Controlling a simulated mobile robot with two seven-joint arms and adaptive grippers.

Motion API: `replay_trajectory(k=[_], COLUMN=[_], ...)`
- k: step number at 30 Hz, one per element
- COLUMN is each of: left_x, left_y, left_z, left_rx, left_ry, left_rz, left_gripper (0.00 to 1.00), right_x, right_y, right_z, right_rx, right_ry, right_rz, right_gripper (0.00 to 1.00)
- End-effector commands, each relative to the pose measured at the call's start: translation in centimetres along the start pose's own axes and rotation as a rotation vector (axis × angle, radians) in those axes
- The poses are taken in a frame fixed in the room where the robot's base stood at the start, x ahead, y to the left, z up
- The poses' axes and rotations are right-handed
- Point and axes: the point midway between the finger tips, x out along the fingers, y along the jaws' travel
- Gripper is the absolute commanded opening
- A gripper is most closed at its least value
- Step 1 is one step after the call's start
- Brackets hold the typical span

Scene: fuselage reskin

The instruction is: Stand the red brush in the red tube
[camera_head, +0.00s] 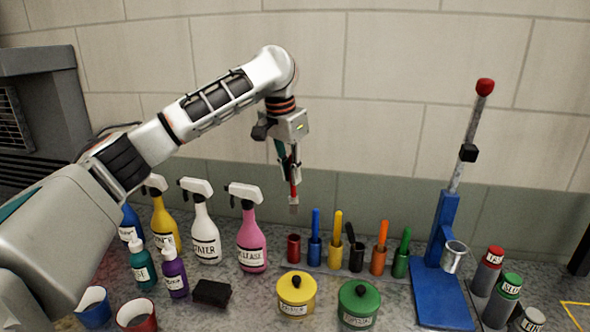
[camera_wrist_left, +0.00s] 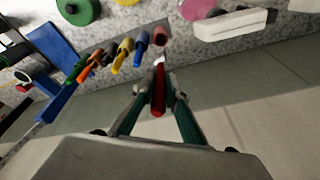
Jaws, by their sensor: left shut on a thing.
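My left gripper (camera_head: 289,166) is shut on the red brush (camera_head: 293,192), which hangs roughly upright with its pale tip (camera_head: 294,208) pointing down. In the left wrist view, the red brush (camera_wrist_left: 159,92) lies between the two green-sided fingers (camera_wrist_left: 159,105). The red tube (camera_head: 294,248) stands on the counter at the left end of a row of coloured tubes, and its open top shows in the left wrist view (camera_wrist_left: 160,36). The brush tip is above the red tube and apart from it. My right gripper is not in view.
Blue (camera_head: 315,250), yellow (camera_head: 336,252), black (camera_head: 356,256), orange (camera_head: 378,261) and green (camera_head: 400,265) tubes hold brushes close to the right. A pink spray bottle (camera_head: 251,242) stands to the left. Yellow (camera_head: 297,299) and green (camera_head: 359,308) lidded pots sit in front. A blue stand (camera_head: 440,235) rises at the right.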

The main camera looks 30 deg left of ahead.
Motion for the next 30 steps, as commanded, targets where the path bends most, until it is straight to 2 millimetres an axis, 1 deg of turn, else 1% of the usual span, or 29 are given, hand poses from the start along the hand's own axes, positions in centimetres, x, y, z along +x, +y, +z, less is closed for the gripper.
replay_trajectory(k=[9, 30], left_x=[-0.2, 4.0], left_y=[0.0, 0.2], left_z=[0.0, 1.0], left_rx=[-0.005, -0.003], left_ry=[0.005, 0.002], left_rz=[-0.001, -0.001], left_gripper=[0.00, 0.00], right_x=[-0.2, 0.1], right_y=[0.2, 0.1], right_z=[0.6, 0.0], right_rx=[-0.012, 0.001], right_ry=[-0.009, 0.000], right_rz=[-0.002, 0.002], right_gripper=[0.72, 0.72])
